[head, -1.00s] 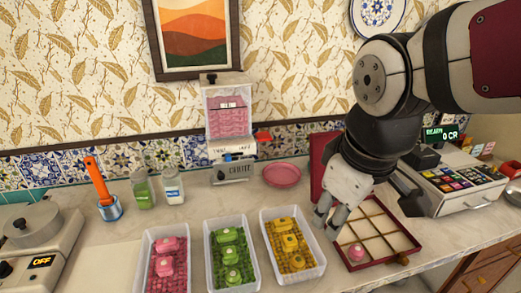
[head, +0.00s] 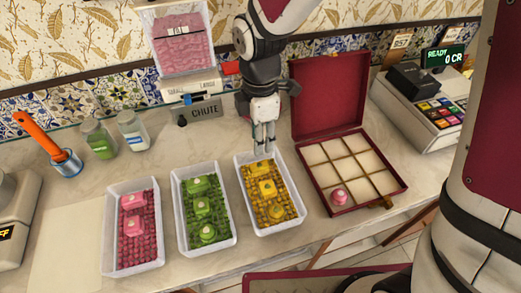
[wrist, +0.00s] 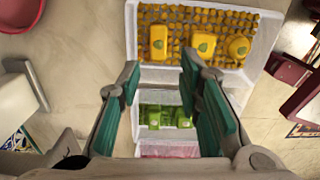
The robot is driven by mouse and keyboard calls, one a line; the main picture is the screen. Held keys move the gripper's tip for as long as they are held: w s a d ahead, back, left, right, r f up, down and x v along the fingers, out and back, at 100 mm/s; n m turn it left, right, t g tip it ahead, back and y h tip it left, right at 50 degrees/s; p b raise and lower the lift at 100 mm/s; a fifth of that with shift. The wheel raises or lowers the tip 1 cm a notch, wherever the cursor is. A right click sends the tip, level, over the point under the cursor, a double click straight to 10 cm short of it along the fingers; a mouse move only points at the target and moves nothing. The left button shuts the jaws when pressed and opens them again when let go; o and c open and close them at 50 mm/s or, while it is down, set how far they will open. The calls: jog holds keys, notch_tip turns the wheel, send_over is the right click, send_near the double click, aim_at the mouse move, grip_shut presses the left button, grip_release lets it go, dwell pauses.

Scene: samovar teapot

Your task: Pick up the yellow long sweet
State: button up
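The yellow tray (head: 291,222) holds several small yellow sweets and three larger ones. The longest-looking, a rectangular yellow sweet (head: 262,168), lies at the back; it is the left one in the wrist view (wrist: 158,42). A squarer yellow sweet (head: 267,187) is in the middle and a round one (head: 276,211) at the front. My gripper (head: 263,147) is over the back end of the yellow tray. In the wrist view its two green-padded fingers (wrist: 160,80) are apart with nothing gripped. The long sweet lies beyond the fingertips, apart from them.
A green-sweet tray (head: 231,240) and a pink-sweet tray (head: 160,262) stand to the left. An open red box (head: 376,206) with compartments, one holding a pink sweet (head: 339,197), is at right. The chute dispenser (head: 200,110) stands behind; a till (head: 425,110) is at back right.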

aim_at(259, 165)
notch_tip(259, 165, down, 11)
jog(key=shift+w+a+f, duration=0.1)
jog(key=shift+f, duration=0.05)
dwell(0.4)
grip_shut()
